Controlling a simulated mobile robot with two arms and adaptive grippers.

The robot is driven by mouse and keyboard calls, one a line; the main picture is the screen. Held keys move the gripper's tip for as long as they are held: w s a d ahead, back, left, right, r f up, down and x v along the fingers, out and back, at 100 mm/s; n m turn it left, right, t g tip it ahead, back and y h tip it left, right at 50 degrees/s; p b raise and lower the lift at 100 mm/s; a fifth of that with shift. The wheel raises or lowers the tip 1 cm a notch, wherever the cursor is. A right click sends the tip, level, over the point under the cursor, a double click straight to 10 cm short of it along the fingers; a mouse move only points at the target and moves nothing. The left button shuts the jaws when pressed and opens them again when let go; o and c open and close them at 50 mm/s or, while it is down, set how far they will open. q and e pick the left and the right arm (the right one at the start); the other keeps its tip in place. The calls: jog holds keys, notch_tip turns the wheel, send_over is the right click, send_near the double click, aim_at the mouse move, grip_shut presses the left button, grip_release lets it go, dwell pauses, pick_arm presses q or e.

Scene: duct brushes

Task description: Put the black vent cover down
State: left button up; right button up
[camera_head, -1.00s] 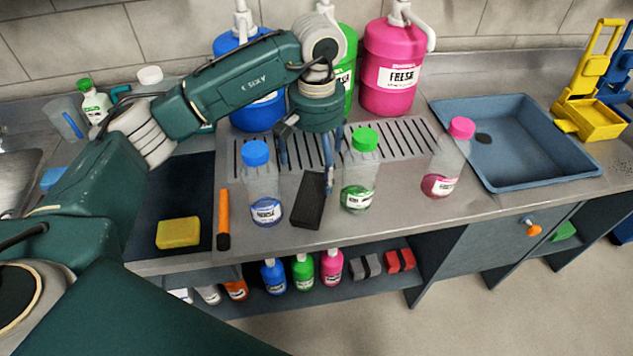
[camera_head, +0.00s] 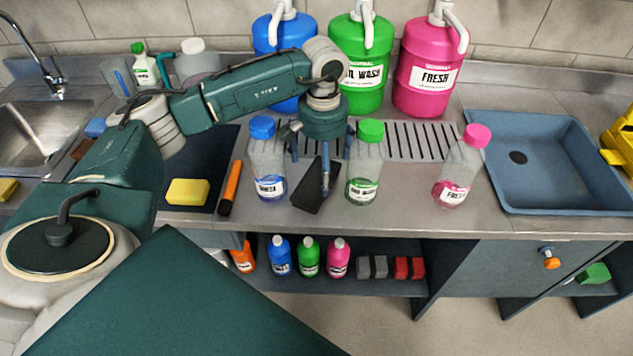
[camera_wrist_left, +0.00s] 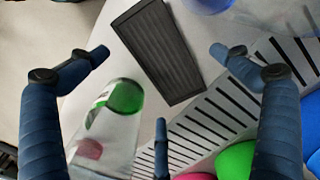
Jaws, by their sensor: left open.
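The black vent cover (camera_head: 313,196) is a dark slab on the steel counter, between the blue-capped bottle (camera_head: 266,165) and the green-capped bottle (camera_head: 366,165). Its slatted face shows in the left wrist view (camera_wrist_left: 158,50). I cannot tell whether it lies fully flat. My left gripper (camera_head: 323,150) points down above it, with one finger in front of it in the head view. In the left wrist view its blue fingers (camera_wrist_left: 160,75) are spread wide with nothing between the tips. My right gripper is not in view.
A pink-capped bottle (camera_head: 459,170) stands to the right, before a blue basin (camera_head: 560,185). A drain grille (camera_head: 415,141) and large jugs are behind. An orange-handled tool (camera_head: 231,185) and yellow sponge (camera_head: 187,192) lie left. Counter between the green-capped and pink-capped bottles is clear.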

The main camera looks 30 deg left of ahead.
pick_arm(q)
jog(key=shift+d+f+p, duration=0.2)
jog(key=shift+f+p, duration=0.05)
jog(key=shift+p, duration=0.05)
jog(key=f, duration=0.1)
jog(key=f+p, duration=0.1)
jog(key=f, duration=0.1)
jog(key=shift+s+f+p, duration=0.3)
jog(key=shift+f+p, duration=0.05)
jog(key=shift+p, duration=0.05)
jog(key=shift+f, duration=0.5)
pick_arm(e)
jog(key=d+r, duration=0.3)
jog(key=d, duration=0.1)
pick_arm(q)
jog(key=shift+w, duration=0.1)
jog(key=c, duration=1.6)
jog(key=shift+r, duration=0.1)
jog(key=shift+w+r, duration=0.1)
jog(key=shift+r, duration=0.45)
notch_tip(320, 180, up, 19)
jog(key=b, duration=0.4)
jog(key=shift+f, duration=0.1)
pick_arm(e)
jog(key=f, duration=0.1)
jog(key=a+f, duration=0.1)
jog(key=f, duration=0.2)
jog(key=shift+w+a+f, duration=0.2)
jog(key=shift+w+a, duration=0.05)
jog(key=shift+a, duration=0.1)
